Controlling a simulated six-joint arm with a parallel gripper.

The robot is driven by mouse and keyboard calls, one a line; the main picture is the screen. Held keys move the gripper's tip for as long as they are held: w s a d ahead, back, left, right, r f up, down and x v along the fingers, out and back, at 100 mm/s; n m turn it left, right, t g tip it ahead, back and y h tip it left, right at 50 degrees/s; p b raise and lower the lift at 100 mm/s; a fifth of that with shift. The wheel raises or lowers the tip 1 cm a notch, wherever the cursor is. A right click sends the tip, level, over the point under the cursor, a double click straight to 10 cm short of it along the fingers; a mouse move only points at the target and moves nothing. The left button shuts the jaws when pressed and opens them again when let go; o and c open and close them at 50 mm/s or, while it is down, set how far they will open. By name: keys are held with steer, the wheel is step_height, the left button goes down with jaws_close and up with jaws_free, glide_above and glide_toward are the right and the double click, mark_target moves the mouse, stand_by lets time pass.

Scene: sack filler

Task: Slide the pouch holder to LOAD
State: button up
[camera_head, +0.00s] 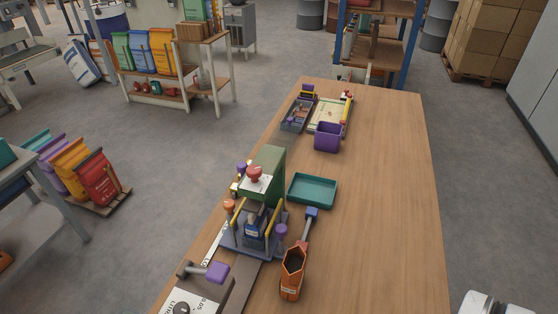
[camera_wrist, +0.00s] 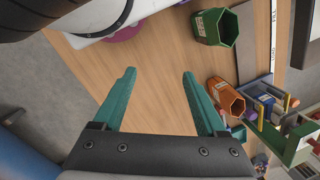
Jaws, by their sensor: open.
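The filler stands on the table with a green column (camera_head: 269,165) and a red knob on top. At its foot is a blue-grey holder (camera_head: 235,245) with yellow posts around a dark blue pouch-like piece (camera_head: 254,229); I take this as the pouch holder. A purple knob (camera_head: 281,231) stands at its right side. A white strip (camera_head: 213,244) with lettering runs along its left. In the wrist view the filler (camera_wrist: 300,143) is at the right edge, partly cut off. My gripper (camera_wrist: 160,76) is open and empty over bare wood, apart from the holder.
A teal tray (camera_head: 312,191) and purple bin (camera_head: 327,137) lie farther back. A green cup (camera_wrist: 208,27) shows in the wrist view. The table's right side is clear.

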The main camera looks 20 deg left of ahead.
steer(key=shift+c, duration=0.5)
steer(key=w, duration=0.2)
steer(key=w+a+r+m, duration=0.1)
steer(key=w, duration=0.1)
steer(key=w+a+r+m, duration=0.1)
steer(key=w, duration=0.2)
steer(key=shift+w+r, duration=0.1)
steer(key=shift+r, duration=0.05)
steer(key=shift+c, duration=0.6)
steer(key=m, duration=1)
glide_above(282, 228)
step_height(282, 228, down, 7)
steer(key=shift+a+f, duration=0.15)
steer(key=shift+f, duration=3.95)
